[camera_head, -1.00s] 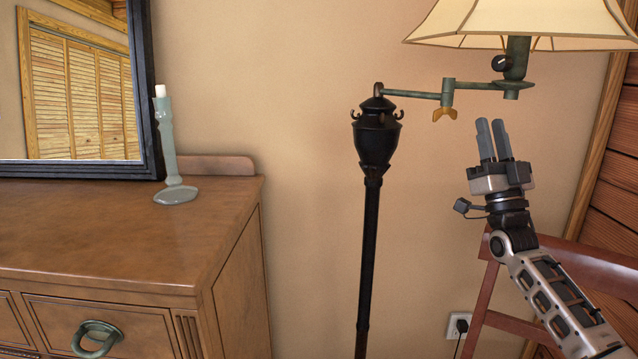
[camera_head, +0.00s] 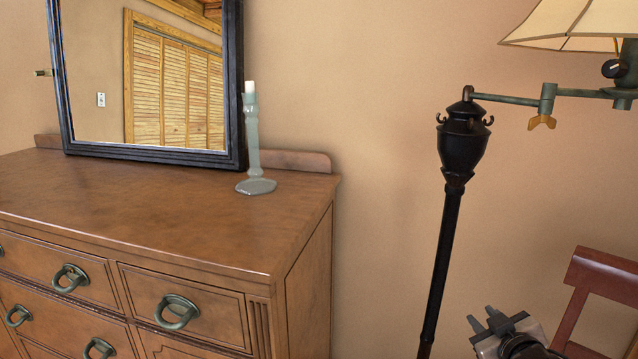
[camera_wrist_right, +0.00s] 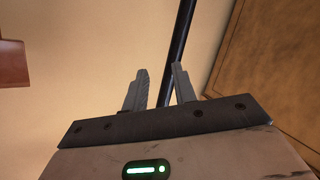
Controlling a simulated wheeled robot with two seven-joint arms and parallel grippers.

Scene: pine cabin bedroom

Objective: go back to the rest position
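My right gripper (camera_head: 481,316) is low at the bottom right of the head view, pointing up and left, right of the lamp pole's lower part. In the right wrist view its two grey fingers (camera_wrist_right: 159,75) stand apart with nothing between them, so it is open and empty. The pole shows as a dark bar behind the fingers there. My left gripper is in neither view.
A black floor lamp (camera_head: 463,150) with a cream shade (camera_head: 575,28) stands near the wall. A wooden dresser (camera_head: 150,215) carries a mirror (camera_head: 238,90) and a candlestick (camera_head: 253,140). A red-brown chair (camera_head: 600,272) is at the lower right.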

